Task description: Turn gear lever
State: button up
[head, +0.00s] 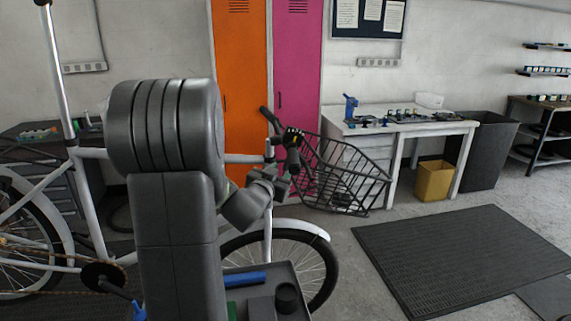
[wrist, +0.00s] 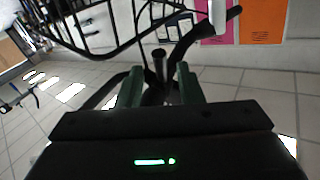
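A white cargo bike (head: 92,220) stands across the left of the head view. Its black handlebar (head: 268,118) carries a small dark control with yellow marks (head: 292,136), perhaps the gear lever. My gripper (head: 284,168) is beside and just below the handlebar, partly behind my arm. In the wrist view my gripper's two green fingers (wrist: 158,78) are spread apart. A dark, thin, round-ended lever (wrist: 158,64) shows in the gap between them, and neither finger visibly touches it. The handlebar grip (wrist: 232,14) reaches to the upper right.
A black wire basket (head: 345,175) is fixed in front of the handlebar, close to my gripper. Orange (head: 240,60) and pink lockers (head: 298,60) stand behind. A white workbench (head: 400,128) is farther right. The floor by the dark mat (head: 465,255) is clear.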

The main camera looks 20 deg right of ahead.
aim_at(285, 167)
jog(key=shift+p+x, duration=0.35)
jog(key=shift+x, duration=2)
grip_shut()
